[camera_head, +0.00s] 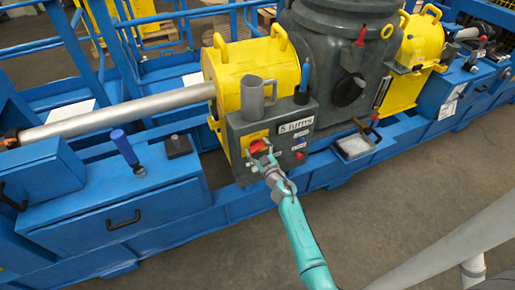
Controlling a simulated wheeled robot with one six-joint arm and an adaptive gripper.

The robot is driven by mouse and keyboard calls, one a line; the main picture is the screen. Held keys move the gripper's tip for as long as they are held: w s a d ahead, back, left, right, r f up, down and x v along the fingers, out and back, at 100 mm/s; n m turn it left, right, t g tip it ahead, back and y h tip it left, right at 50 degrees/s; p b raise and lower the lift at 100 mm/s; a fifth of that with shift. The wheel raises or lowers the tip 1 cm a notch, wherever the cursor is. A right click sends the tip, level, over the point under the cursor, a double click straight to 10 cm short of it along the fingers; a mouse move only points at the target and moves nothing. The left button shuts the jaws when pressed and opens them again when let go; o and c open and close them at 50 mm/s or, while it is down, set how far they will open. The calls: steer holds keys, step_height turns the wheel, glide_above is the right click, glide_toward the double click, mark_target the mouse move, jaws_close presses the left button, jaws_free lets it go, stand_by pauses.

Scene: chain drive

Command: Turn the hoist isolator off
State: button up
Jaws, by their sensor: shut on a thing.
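The hoist isolator appears to be the red knob (258,146) on a yellow plate, on the front of a grey control box (240,130). My gripper (260,155) reaches it from below right. Its jaws are shut on the red knob and partly hide it. The knob's exact angle is too small to tell.
A white label reading "5 turns" (295,126) and small blue and red buttons (300,155) sit right of the knob.

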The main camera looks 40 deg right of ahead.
steer(key=n, duration=1.3)
steer(key=shift+a, duration=0.1)
steer(key=shift+f+n, duration=0.1)
steer(key=shift+n, duration=0.3)
steer(key=o, duration=1.2)
steer(key=shift+c, duration=0.2)
steer(key=v, duration=1.2)
